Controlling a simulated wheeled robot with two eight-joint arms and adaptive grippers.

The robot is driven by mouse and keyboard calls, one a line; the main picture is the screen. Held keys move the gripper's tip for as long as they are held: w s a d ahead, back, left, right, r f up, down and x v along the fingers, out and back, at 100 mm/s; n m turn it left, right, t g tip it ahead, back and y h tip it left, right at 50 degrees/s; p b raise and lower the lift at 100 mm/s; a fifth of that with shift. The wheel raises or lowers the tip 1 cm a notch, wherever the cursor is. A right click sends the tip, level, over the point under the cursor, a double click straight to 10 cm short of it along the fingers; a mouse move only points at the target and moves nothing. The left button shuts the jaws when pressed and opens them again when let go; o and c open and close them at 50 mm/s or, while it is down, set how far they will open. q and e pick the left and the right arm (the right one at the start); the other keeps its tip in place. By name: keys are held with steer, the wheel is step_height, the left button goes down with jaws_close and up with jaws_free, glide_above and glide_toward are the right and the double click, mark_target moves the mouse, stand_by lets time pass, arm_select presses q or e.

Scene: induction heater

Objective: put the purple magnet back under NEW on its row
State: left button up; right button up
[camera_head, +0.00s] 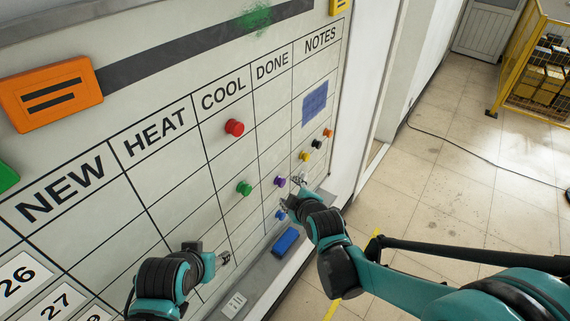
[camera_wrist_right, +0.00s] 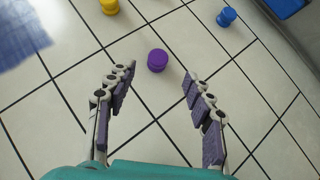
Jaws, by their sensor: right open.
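The purple magnet (camera_head: 279,181) is on the whiteboard in the DONE column. In the right wrist view the purple magnet (camera_wrist_right: 157,60) lies just beyond and between the open fingertips, touching neither. My right gripper (camera_head: 292,192) is open and empty close to the board; its two fingers (camera_wrist_right: 157,78) show apart in the wrist view. My left gripper (camera_head: 224,258) is near the lower part of the board, its fingers small and partly hidden by its wrist. The NEW heading (camera_head: 62,191) is at the left of the board, with numbered row cards (camera_head: 22,279) below it.
Red (camera_head: 234,127), green (camera_head: 244,188), blue (camera_head: 281,215), yellow (camera_head: 304,156), black (camera_head: 316,144) and orange (camera_head: 328,133) magnets are on the board. A blue eraser (camera_head: 286,241) sits on the tray below.

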mark_target(282, 183)
steer(key=shift+a+r+x, duration=0.15)
steer(key=shift+x, duration=1.75)
steer(key=shift+a+r+x, duration=0.15)
steer(key=shift+x, duration=1.8)
steer(key=shift+w, duration=0.1)
jaws_close()
steer(key=shift+d, duration=0.15)
steer(key=s+d, duration=0.4)
steer(key=d, duration=0.1)
steer(key=shift+d+b, duration=0.2)
steer(key=shift+b, duration=0.25)
steer(key=shift+s, duration=0.1)
